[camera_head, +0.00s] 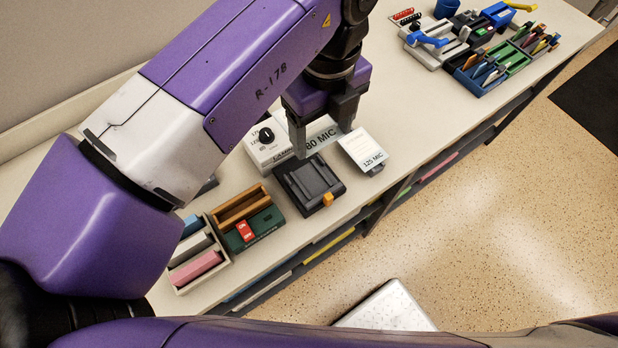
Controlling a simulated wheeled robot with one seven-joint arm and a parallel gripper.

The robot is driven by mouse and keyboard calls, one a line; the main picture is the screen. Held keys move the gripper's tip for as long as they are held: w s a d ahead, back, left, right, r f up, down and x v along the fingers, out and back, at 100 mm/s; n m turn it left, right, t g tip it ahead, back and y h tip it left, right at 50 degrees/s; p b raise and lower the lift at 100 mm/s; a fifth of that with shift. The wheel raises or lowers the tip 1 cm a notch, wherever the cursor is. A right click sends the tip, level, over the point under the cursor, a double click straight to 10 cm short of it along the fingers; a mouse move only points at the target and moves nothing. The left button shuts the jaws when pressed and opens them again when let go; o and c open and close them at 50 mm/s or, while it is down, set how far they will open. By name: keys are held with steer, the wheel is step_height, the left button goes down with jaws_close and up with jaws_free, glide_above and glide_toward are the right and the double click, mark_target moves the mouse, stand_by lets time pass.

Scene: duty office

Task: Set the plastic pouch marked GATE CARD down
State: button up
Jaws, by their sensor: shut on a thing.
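My gripper (322,124) is above the bench, just over the far side of a black device with an orange lever (310,184). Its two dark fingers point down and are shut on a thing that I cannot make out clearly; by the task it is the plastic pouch. No GATE CARD marking is readable anywhere. A white card reading 80 MIC (322,138) shows behind and between the fingers. I cannot tell whether the fingers or the held thing touch anything below.
A white laminator with a black knob (268,140) stands behind. A 125 MIC card stand (364,150) is at right. The bench (420,125) is clear right of the card stand.

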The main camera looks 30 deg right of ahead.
steer(key=b, duration=0.5)
glide_above(319, 190)
step_height(319, 190, down, 14)
steer(key=shift+f, duration=0.2)
steer(key=shift+f+b, duration=2)
steer(key=shift+f, duration=0.45)
steer(key=shift+f, duration=0.15)
steer(key=o, duration=1.4)
step_height(319, 190, up, 12)
steer(key=shift+r, duration=0.2)
